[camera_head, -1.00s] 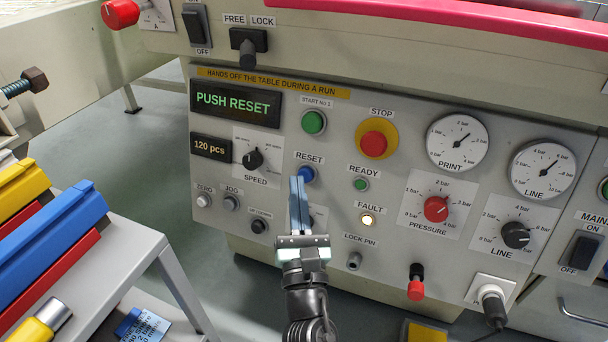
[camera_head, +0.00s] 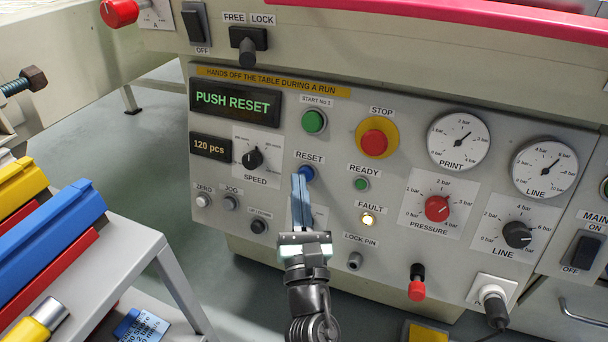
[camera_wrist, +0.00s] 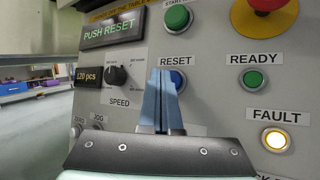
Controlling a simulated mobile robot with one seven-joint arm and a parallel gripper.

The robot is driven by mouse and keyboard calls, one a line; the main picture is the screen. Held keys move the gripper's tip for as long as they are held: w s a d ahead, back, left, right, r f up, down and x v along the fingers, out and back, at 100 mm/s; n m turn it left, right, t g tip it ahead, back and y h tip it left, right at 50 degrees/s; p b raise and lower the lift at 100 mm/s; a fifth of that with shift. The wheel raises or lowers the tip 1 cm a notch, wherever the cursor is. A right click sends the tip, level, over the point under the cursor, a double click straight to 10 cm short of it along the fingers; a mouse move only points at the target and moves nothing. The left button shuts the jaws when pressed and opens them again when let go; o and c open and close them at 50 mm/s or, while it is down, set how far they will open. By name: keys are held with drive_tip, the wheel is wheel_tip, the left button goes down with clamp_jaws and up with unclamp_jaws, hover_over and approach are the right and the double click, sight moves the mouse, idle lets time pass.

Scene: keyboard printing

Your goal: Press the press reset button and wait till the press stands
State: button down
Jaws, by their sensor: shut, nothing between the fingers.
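The blue reset button (camera_head: 307,173) is on the press panel under the RESET label. My gripper (camera_head: 299,178) is shut and empty, its blue fingertips at the button's lower left in the head view. In the wrist view the fingers (camera_wrist: 160,75) cover the left part of the reset button (camera_wrist: 178,82). I cannot tell whether they touch it. The display (camera_head: 234,103) reads PUSH RESET. The fault lamp (camera_head: 368,220) is lit yellow. The green ready lamp (camera_head: 361,184) looks unlit.
The green start button (camera_head: 314,121) and red stop button (camera_head: 374,143) are above the reset button. The speed knob (camera_head: 252,158) is to its left. A grey table (camera_head: 120,250) with coloured bars stands at left. A yellow strip reads HANDS OFF THE TABLE DURING A RUN.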

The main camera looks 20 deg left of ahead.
drive_tip(key=shift+w+f, duration=0.1)
drive_tip(key=shift+w, duration=0.35)
idle(0.5)
drive_tip(key=shift+s, duration=0.1)
drive_tip(key=shift+s+r, duration=0.2)
drive_tip(key=shift+s, duration=0.55)
drive_tip(key=s, duration=0.1)
drive_tip(key=s+r, duration=0.1)
drive_tip(key=s, duration=0.1)
drive_tip(key=s+p, duration=0.1)
drive_tip(key=shift+s+a+r, duration=0.1)
drive_tip(key=shift+s+r, duration=0.2)
drive_tip(key=shift+s, duration=0.1)
idle(0.4)
